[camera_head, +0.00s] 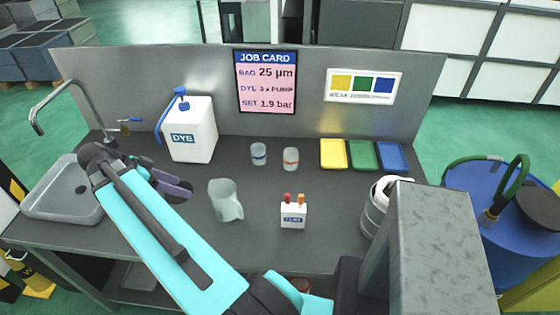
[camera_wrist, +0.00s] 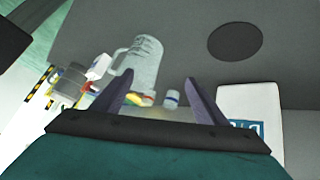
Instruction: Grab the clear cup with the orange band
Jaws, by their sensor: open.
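A small clear cup with a red-orange band (camera_head: 290,159) stands upright at the back of the grey bench in the head view. A similar clear cup with a blue band (camera_head: 258,154) stands just left of it. It also shows small in the wrist view (camera_wrist: 171,98). The orange-banded cup cannot be told clearly in the wrist view, where colours crowd behind the jug. My gripper (camera_head: 172,187) has purple fingers and is left of both cups, in front of the dye container. In the wrist view my gripper (camera_wrist: 160,88) is open, with nothing gripped.
A clear jug (camera_head: 225,200) stands between my gripper and the front middle. The white dye container (camera_head: 192,135) is behind my gripper. Yellow, green and blue trays (camera_head: 363,155) lie right; a sink (camera_head: 65,195) is left.

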